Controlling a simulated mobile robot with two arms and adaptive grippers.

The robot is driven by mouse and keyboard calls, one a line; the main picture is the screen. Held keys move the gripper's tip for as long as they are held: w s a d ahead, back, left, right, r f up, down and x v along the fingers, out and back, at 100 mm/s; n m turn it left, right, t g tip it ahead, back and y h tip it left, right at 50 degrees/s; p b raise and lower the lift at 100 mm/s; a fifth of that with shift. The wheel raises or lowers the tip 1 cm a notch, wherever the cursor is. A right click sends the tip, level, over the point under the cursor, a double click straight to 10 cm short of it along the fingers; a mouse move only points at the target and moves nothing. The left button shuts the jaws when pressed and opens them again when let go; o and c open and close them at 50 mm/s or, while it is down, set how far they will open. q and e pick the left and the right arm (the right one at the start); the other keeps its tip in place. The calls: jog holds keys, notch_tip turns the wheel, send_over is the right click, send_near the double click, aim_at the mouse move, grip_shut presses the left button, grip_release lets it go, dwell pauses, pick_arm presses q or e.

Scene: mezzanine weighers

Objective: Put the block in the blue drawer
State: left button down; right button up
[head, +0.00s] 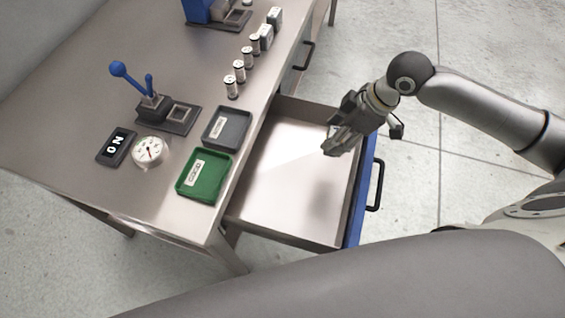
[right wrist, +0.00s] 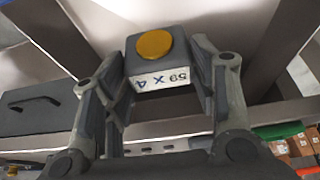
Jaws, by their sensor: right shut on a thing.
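The blue drawer (head: 359,208) is pulled out from the metal table, with a blue front, a dark handle and a bare metal floor inside. My right gripper (head: 331,146) is above the open drawer, near its front. In the right wrist view, the gripper is shut on the block (right wrist: 165,69), a grey piece with a yellow disc and a white label on one side. In the head view the fingers mostly hide the block. My left gripper is not in view.
The metal table (head: 62,105) holds a green tray (head: 204,177), a dark grey tray (head: 228,128), a round dial (head: 148,151), a blue-handled lever press (head: 152,101) and several small cylinders (head: 239,71). A closed drawer handle (head: 304,55) is farther back.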

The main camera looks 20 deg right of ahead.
jog(key=w+a+f, duration=0.1)
jog(key=a+f, duration=0.1)
jog(key=a, duration=0.1)
jog(key=w+a+f, duration=0.1)
jog(key=a+f, duration=0.2)
jog(key=a, duration=0.1)
jog(key=w+a+f, duration=0.1)
jog(key=a+f, duration=0.2)
jog(key=shift+a, duration=0.25)
jog(key=shift+a+f, duration=0.2)
jog(key=shift+f, duration=1.7)
jog(key=o, duration=1.3)
jog(key=shift+f, duration=0.15)
jog(key=shift+c, duration=0.2)
jog(key=p+v, duration=0.1)
jog(key=v, duration=1.1)
